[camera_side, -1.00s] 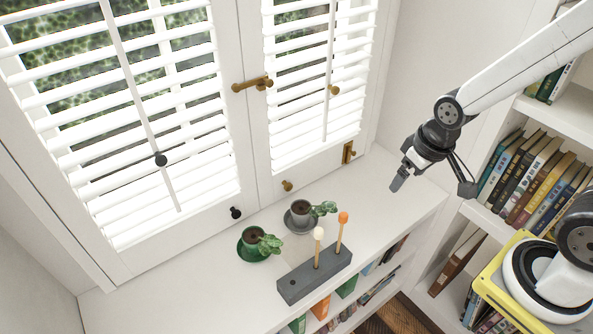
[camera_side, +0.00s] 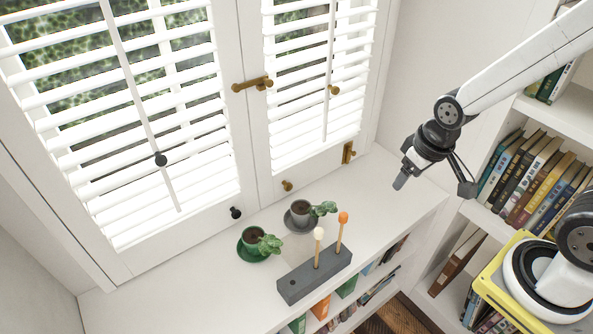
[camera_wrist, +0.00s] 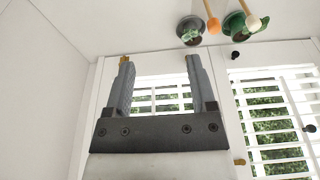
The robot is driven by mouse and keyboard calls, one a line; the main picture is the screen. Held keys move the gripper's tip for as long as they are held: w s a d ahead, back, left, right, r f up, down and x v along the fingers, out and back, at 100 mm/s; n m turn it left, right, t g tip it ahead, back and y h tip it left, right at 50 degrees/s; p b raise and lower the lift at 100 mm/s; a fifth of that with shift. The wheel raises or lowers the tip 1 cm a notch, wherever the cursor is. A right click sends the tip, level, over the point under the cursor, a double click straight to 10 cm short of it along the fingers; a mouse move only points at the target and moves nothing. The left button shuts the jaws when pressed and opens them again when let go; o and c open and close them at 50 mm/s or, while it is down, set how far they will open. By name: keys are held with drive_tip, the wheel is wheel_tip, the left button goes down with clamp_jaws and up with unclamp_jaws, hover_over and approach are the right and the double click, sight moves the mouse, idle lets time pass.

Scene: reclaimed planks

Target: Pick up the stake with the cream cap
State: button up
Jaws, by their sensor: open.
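The stake with the cream cap (camera_side: 318,234) stands upright in a dark grey block (camera_side: 298,286) on the white shelf top. A stake with an orange cap (camera_side: 343,218) stands in the same block, to its right. In the wrist view the cream cap (camera_wrist: 253,24) is at the top right and the orange cap (camera_wrist: 213,26) is left of it. My gripper (camera_side: 399,184) is above the shelf, up and right of both stakes and apart from them. Its two fingers (camera_wrist: 160,82) are spread with nothing between them.
A plant in a green pot and saucer (camera_side: 245,254) and a plant in a grey pot and saucer (camera_side: 291,228) stand behind the block. Shuttered windows (camera_side: 150,110) rise behind. Bookshelves (camera_side: 470,212) are at right. The shelf top right of the block is clear.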

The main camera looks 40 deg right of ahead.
drive_tip(key=n+g, duration=0.3)
drive_tip(key=n, duration=1.5)
hover_over(319, 229)
drive_tip(key=f, duration=0.7)
drive_tip(key=shift+s+a+f, duration=0.2)
drive_tip(key=shift+s+f, duration=0.05)
drive_tip(key=shift+f, duration=0.05)
drive_tip(key=shift+f, duration=0.1)
drive_tip(key=shift+f, duration=1.2)
drive_tip(key=shift+f, duration=0.1)
drive_tip(key=shift+w+d+f, duration=0.1)
drive_tip(key=shift+f, duration=1.15)
drive_tip(key=shift+w+d+f, duration=0.1)
drive_tip(key=shift+f, duration=1.15)
